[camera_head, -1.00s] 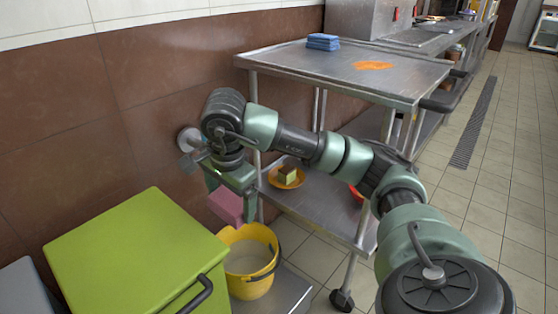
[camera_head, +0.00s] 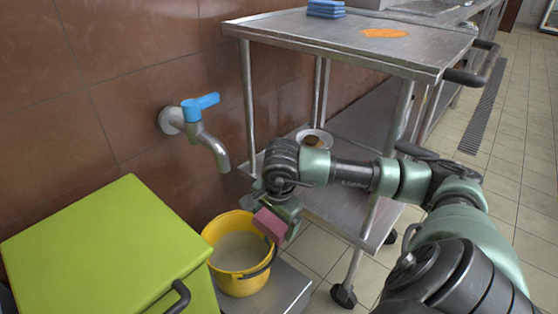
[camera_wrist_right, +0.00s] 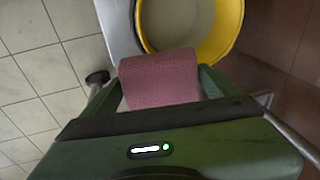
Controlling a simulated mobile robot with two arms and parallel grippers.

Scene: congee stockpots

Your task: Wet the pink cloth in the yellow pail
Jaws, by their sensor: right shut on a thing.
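The pink cloth (camera_head: 270,224) is a folded block held in my right gripper (camera_head: 277,209), which is shut on it. In the right wrist view the cloth (camera_wrist_right: 160,78) sits between the two fingers, its far edge overlapping the pail's rim in the picture. The yellow pail (camera_head: 236,284) stands upright below the tap and holds greyish water (camera_head: 236,250). In the head view, the cloth is at the pail's right rim, looking above or just outside it; I cannot tell whether it touches. My left gripper is out of view.
A tap (camera_head: 211,145) with a blue handle juts from the wall above the pail. A lime-green lidded bin (camera_head: 100,235) stands left of it. A metal cart (camera_head: 340,38) behind carries blue cloths (camera_head: 326,9); a bowl (camera_head: 315,138) sits on its lower shelf.

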